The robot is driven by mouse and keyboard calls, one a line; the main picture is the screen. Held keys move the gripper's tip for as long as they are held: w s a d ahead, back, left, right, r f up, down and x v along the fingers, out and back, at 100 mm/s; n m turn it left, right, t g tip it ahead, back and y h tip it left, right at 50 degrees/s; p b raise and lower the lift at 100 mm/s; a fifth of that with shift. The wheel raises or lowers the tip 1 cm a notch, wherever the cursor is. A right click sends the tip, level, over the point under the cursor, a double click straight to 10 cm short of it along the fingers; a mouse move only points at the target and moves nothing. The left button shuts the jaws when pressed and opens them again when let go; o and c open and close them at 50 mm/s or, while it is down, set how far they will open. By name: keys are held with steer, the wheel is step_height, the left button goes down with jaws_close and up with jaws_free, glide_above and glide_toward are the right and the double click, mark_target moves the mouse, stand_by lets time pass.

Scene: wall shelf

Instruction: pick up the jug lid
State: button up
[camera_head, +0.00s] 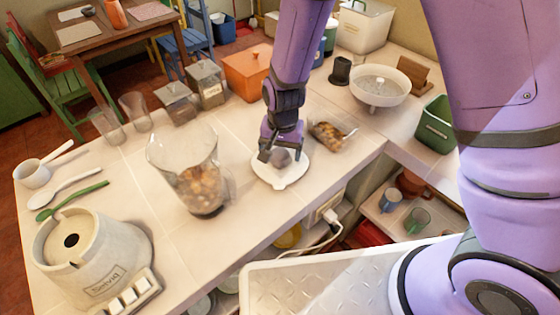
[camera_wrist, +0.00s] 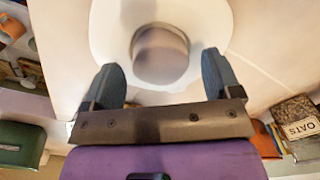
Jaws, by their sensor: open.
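The jug lid (camera_head: 291,177) is a white, rounded piece with a grey round knob, lying on the counter in the middle of the head view. In the wrist view the white lid (camera_wrist: 107,30) is at the top, with its grey knob (camera_wrist: 160,55) between and just beyond my fingertips. My gripper (camera_head: 277,152) is over the lid, pointing down. In the wrist view my gripper (camera_wrist: 162,68) is open, with one finger on each side of the knob. I cannot tell whether the fingers touch the lid. The clear jug (camera_head: 187,165) stands to the left with brown pieces inside.
A blender base (camera_head: 85,255) stands at the front left. A clear container of brown food (camera_head: 328,132) is close to the right of the lid. Canisters (camera_head: 207,84), an orange box (camera_head: 247,72) and a white bowl (camera_head: 380,84) stand behind. The counter's front edge is near.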

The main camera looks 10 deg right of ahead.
steer(key=shift+f, duration=0.25)
steer(key=shift+c, duration=0.3)
steer(key=c, duration=1)
steer(key=shift+r, duration=0.2)
